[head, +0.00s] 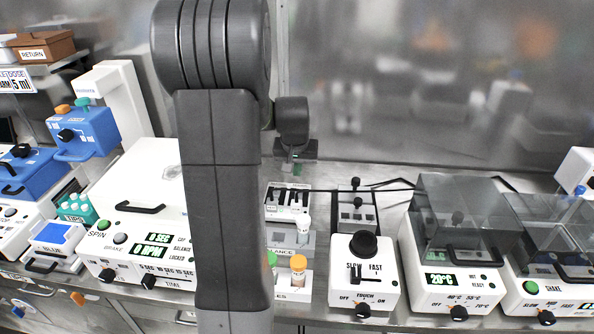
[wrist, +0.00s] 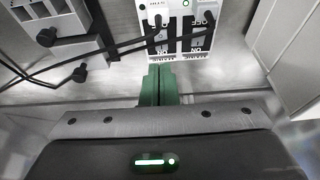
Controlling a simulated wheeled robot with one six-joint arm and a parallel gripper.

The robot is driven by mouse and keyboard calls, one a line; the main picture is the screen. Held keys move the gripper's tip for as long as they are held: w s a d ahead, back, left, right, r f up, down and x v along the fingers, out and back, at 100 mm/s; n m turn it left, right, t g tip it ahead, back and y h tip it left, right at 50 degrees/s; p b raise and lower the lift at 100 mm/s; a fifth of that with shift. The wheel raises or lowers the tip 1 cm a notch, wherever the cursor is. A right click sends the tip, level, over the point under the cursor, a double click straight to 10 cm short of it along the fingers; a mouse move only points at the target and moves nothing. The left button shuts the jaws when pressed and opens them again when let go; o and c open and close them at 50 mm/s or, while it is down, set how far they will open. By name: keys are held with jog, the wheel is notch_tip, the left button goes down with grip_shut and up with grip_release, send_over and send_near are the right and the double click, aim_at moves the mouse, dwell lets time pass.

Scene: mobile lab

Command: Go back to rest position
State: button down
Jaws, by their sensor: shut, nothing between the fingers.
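My gripper (wrist: 159,84) shows in the wrist view as two green fingers pressed together, with nothing between them. It points toward a white power strip (wrist: 182,28) with dark switches and plugged-in black cables, and it appears apart from the strip. In the head view my grey arm stands upright across the middle, and my gripper (head: 290,167) is small beyond it, above the back of the bench. The same power strip (head: 288,199) lies below it there. My arm hides part of the bench.
A white centrifuge (head: 143,196) stands left of my arm. On the right are a vortex mixer (head: 364,272), a heater (head: 447,272) with a clear cover and a shaker (head: 555,287). A tube rack (head: 295,289) with capped tubes sits near the front edge. A glass panel (head: 420,90) stands behind.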

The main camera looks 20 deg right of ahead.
jog(key=w+d+f, duration=0.1)
jog(key=f, duration=0.2)
jog(key=w+f+p, duration=0.1)
jog(key=w+f, duration=0.1)
jog(key=f, duration=0.1)
jog(key=w+d+f, duration=0.1)
jog(key=w+f, duration=0.1)
jog(key=f, duration=0.1)
jog(key=shift+w+d, duration=0.1)
jog(key=shift+d, duration=0.2)
jog(key=shift+w+r+p, duration=0.1)
jog(key=shift+r+p, duration=0.25)
jog(key=shift+p, duration=0.3)
jog(key=shift+g+y+p, duration=0.3)
jog(key=shift+g, duration=0.2)
jog(key=shift+r, duration=0.7)
